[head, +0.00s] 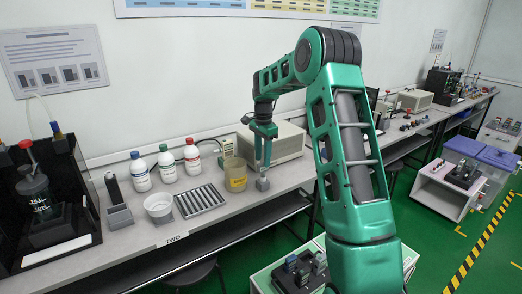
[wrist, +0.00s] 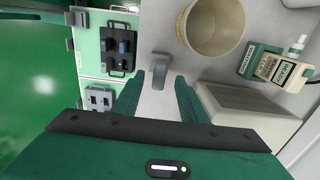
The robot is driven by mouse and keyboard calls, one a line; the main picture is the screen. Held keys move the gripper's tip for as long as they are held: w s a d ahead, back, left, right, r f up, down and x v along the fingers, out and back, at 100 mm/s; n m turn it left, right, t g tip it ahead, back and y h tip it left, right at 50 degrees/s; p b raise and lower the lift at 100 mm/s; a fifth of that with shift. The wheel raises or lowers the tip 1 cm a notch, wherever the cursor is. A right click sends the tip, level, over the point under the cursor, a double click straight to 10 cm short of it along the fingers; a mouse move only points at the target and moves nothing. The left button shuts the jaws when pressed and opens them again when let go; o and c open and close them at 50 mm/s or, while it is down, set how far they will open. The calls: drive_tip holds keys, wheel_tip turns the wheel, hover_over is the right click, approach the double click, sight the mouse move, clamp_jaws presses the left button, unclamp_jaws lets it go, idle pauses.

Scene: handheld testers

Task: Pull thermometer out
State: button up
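My gripper (head: 262,166) points down over the bench with its two green fingers apart. In the wrist view the gripper (wrist: 158,84) is open, and a small grey upright piece (wrist: 158,68) shows between and just beyond the fingertips. This grey piece (head: 262,184) also shows in the head view under the fingertips, beside the yellowish beaker; I cannot tell whether it is the thermometer or its holder, or whether the fingers touch it. A dark handheld device (head: 112,186) stands in a grey holder (head: 119,217) further left on the bench.
The yellowish beaker (head: 236,180), also in the wrist view (wrist: 213,28), stands close to my gripper. A beige instrument box (head: 275,143) is behind it. Several reagent bottles (head: 166,163), a white bowl (head: 158,207) and a ribbed grey tray (head: 200,200) stand to the left.

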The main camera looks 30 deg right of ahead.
sight(263, 172)
drive_tip(key=shift+f, duration=2.75)
clamp_jaws()
